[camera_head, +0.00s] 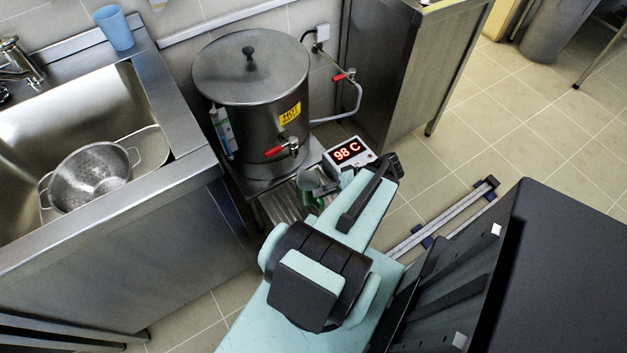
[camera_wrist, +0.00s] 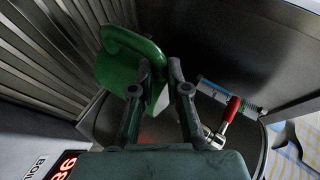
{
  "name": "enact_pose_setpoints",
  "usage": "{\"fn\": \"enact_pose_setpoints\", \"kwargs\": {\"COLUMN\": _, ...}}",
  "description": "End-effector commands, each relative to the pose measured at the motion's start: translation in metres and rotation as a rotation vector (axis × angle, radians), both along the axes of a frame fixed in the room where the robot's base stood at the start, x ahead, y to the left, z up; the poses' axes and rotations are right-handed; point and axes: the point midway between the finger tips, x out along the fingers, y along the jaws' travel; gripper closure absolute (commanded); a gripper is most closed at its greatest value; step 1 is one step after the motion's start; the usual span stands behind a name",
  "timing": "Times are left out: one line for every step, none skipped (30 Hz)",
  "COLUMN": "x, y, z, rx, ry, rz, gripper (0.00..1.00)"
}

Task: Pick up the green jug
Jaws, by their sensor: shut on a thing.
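The green jug (camera_wrist: 118,65) shows in the wrist view just left of my fingers. My gripper (camera_wrist: 160,70) is shut on it, with a strip of green between the two fingers. In the head view only a small green part of the jug (camera_head: 308,197) shows, below the pot's tap and left of the temperature display. My own arm hides much of the gripper and the jug there. I cannot tell from these views whether the jug touches the surface under it.
A large steel pot (camera_head: 240,90) with a red-handled tap (camera_head: 285,149) stands behind the jug. The display (camera_head: 347,151) reads 98 C. At left are a sink (camera_head: 130,85), a colander (camera_head: 90,178) and a blue cup (camera_head: 114,28). A steel cabinet (camera_head: 400,60) stands behind right.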

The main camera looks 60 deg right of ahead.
Motion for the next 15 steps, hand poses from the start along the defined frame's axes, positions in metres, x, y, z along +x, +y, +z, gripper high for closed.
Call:
{"fn": "enact_pose_setpoints", "kwargs": {"x": -0.012, "y": 0.006, "z": 0.010, "rx": 0.005, "ry": -0.001, "rz": -0.006, "gripper": 1.00}}
{"fn": "enact_pose_setpoints", "kwargs": {"x": -0.019, "y": 0.010, "z": 0.010, "rx": 0.006, "ry": -0.002, "rz": -0.007, "gripper": 1.00}}
{"fn": "enact_pose_setpoints", "kwargs": {"x": -0.028, "y": 0.013, "z": 0.010, "rx": 0.004, "ry": 0.000, "rz": -0.006, "gripper": 1.00}}
{"fn": "enact_pose_setpoints", "kwargs": {"x": -0.034, "y": 0.016, "z": 0.010, "rx": 0.005, "ry": -0.002, "rz": -0.007, "gripper": 1.00}}
{"fn": "enact_pose_setpoints", "kwargs": {"x": -0.040, "y": 0.019, "z": 0.010, "rx": 0.006, "ry": -0.001, "rz": -0.007, "gripper": 1.00}}
{"fn": "enact_pose_setpoints", "kwargs": {"x": -0.048, "y": 0.022, "z": 0.008, "rx": 0.004, "ry": -0.002, "rz": -0.006, "gripper": 1.00}}
{"fn": "enact_pose_setpoints", "kwargs": {"x": -0.054, "y": 0.025, "z": 0.007, "rx": 0.004, "ry": -0.001, "rz": -0.007, "gripper": 1.00}}
{"fn": "enact_pose_setpoints", "kwargs": {"x": -0.059, "y": 0.028, "z": 0.007, "rx": 0.003, "ry": -0.001, "rz": -0.005, "gripper": 1.00}}
{"fn": "enact_pose_setpoints", "kwargs": {"x": -0.066, "y": 0.031, "z": 0.007, "rx": 0.003, "ry": -0.002, "rz": -0.006, "gripper": 1.00}}
{"fn": "enact_pose_setpoints", "kwargs": {"x": -0.071, "y": 0.034, "z": 0.006, "rx": 0.002, "ry": -0.002, "rz": -0.004, "gripper": 1.00}}
{"fn": "enact_pose_setpoints", "kwargs": {"x": -0.075, "y": 0.035, "z": 0.006, "rx": 0.003, "ry": -0.001, "rz": -0.005, "gripper": 1.00}}
{"fn": "enact_pose_setpoints", "kwargs": {"x": -0.081, "y": 0.038, "z": 0.005, "rx": 0.002, "ry": -0.002, "rz": -0.004, "gripper": 1.00}}
{"fn": "enact_pose_setpoints", "kwargs": {"x": -0.085, "y": 0.040, "z": 0.005, "rx": 0.003, "ry": -0.001, "rz": -0.004, "gripper": 1.00}}
{"fn": "enact_pose_setpoints", "kwargs": {"x": -0.089, "y": 0.042, "z": 0.005, "rx": 0.003, "ry": -0.001, "rz": -0.004, "gripper": 1.00}}
{"fn": "enact_pose_setpoints", "kwargs": {"x": -0.093, "y": 0.044, "z": 0.005, "rx": 0.001, "ry": -0.003, "rz": -0.003, "gripper": 1.00}}
